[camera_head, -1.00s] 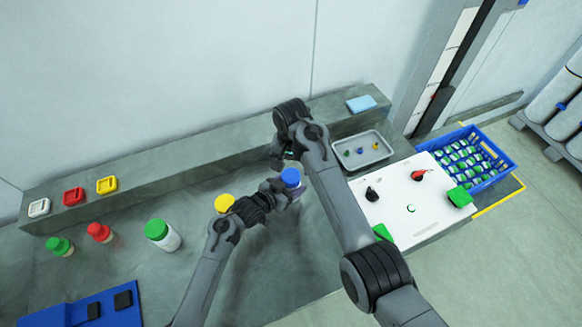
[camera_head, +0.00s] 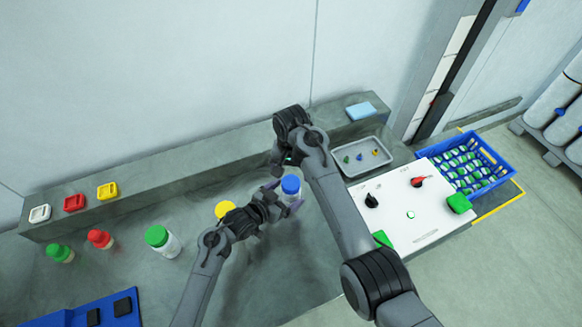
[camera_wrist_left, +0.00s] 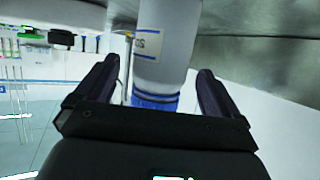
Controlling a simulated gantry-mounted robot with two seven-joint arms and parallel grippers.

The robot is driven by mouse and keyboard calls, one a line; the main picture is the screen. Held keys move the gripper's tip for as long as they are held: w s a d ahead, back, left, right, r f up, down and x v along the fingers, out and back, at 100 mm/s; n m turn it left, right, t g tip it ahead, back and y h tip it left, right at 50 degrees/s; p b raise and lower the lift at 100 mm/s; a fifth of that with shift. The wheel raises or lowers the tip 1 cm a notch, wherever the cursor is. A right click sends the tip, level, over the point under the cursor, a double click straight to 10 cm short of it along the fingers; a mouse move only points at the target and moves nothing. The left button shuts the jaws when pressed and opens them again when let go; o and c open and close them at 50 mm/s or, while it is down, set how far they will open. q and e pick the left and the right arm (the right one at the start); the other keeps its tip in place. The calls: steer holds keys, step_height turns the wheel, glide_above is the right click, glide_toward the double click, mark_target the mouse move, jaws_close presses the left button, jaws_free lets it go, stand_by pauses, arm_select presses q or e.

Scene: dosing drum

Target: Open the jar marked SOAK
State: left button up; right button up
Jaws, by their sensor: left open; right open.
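A white jar with a blue lid (camera_head: 291,185) stands on the grey bench near the middle of the head view. In the left wrist view this jar (camera_wrist_left: 165,55) appears upside down, with a partly readable label whose letters look like "SO". My left gripper (camera_head: 285,196) is open, with a finger on each side of the jar in the left wrist view (camera_wrist_left: 163,92). I cannot tell whether the fingers touch it. My right gripper (camera_head: 279,158) is behind the jar, largely hidden by its own arm; it is open.
A yellow-lidded jar (camera_head: 225,209) stands close to my left wrist. A green-lidded white jar (camera_head: 160,239) and smaller red-lidded (camera_head: 100,239) and green-lidded (camera_head: 60,252) jars stand left. A grey tray (camera_head: 337,170), white panel (camera_head: 452,231) and blue crate (camera_head: 503,171) are right.

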arm_select(q)
steer(key=v, duration=0.8)
steer(key=shift+p, duration=0.4)
